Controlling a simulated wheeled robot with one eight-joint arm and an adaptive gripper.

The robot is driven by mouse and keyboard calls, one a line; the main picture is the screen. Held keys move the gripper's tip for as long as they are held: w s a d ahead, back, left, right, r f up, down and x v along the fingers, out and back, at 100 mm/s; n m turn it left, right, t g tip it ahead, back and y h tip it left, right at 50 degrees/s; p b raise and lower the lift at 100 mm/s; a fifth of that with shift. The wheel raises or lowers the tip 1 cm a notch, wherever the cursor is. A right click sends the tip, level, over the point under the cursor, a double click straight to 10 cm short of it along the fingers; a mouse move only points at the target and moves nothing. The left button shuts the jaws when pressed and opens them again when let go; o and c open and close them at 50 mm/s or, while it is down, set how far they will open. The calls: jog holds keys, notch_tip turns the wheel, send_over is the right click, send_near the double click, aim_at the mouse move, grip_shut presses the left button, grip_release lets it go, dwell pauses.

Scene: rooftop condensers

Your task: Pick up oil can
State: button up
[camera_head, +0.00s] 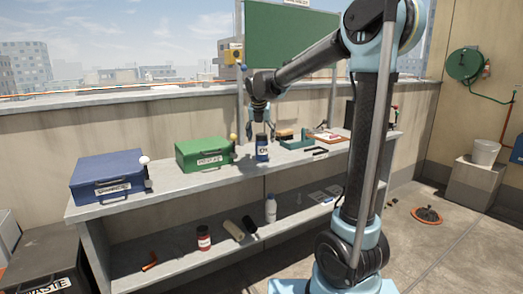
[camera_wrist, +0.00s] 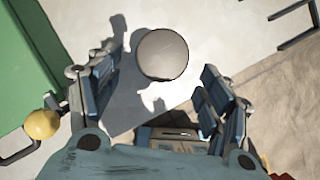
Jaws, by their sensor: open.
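A small dark blue can with a pale label (camera_head: 262,150), likely the oil can, stands upright on the bench top, right of the green box. Its label is too small to read. My gripper (camera_head: 261,128) is just above it, pointing down. In the wrist view my gripper (camera_wrist: 155,88) is open and empty, its fingers spread wide. A round grey top (camera_wrist: 162,54), likely the can's, lies in the gap between the fingers, toward the far side. I see no finger touching it.
A green box (camera_head: 203,154) stands close left of the can; a blue box (camera_head: 108,178) is farther left. A teal tray (camera_head: 292,140) and a black bracket (camera_head: 316,151) lie to the right. The lower shelf holds a white bottle (camera_head: 270,208) and a red jar (camera_head: 203,238).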

aim_at(262, 147)
jog(key=shift+x, duration=3.6)
jog(key=shift+w+r, duration=0.1)
jog(key=shift+c, duration=0.2)
jog(key=c, duration=1.3)
